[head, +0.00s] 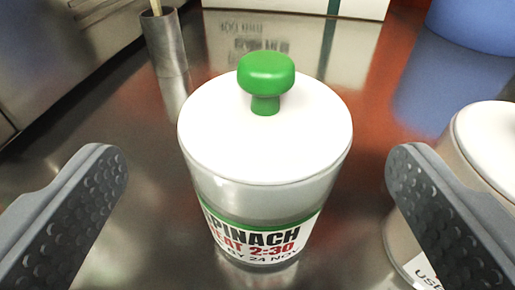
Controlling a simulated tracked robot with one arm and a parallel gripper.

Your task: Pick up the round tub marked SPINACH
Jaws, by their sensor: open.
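The round tub marked SPINACH (262,190) stands upright on the shiny metal counter in the middle of the view. It has a white lid with a green knob (266,77), clear-grey walls and a label with a green edge, black print and red "2:30". The label's left part is turned out of sight. My gripper (255,185) is open, with one finger on each side of the tub. There is a gap between each finger and the tub; neither finger appears to touch it.
A second white-lidded tub (489,150) stands close on the right, partly behind my right finger. A metal cup (164,44) holding a stick stands at back left. A blue container (473,22) and a white box (300,7) stand at the back. The metal counter (125,125) is clear at left.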

